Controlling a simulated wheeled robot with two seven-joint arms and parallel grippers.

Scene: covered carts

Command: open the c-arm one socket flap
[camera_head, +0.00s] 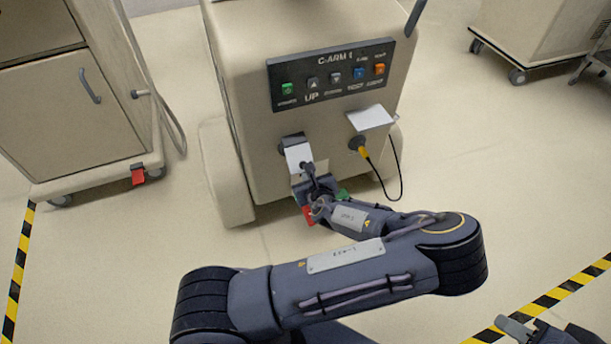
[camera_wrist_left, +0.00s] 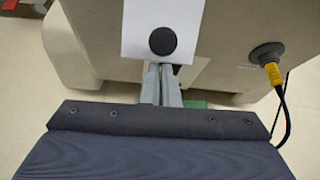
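The C-arm one cart (camera_head: 255,120) stands in the middle, its panel (camera_head: 332,75) labelled. Below the panel at left, a white socket flap (camera_head: 298,153) hangs down in front of a dark round fitting (camera_head: 289,140). The flap also fills the upper middle of the left wrist view (camera_wrist_left: 140,30), with a round black knob (camera_wrist_left: 163,43) on it. Any socket opening behind it is hidden. My left gripper (camera_head: 308,170) is at the flap's lower part; its fingers (camera_wrist_left: 162,72) are together just below the knob. I cannot tell whether they touch it. My right gripper (camera_head: 550,335) is cut off at the lower right.
A second white flap (camera_head: 371,117) at right sticks out above a yellow plug (camera_head: 361,149) with a black cable (camera_head: 400,170). Red (camera_head: 309,214) and green (camera_head: 342,195) pieces show low near the gripper. Other carts stand left (camera_head: 70,110) and right (camera_head: 530,35).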

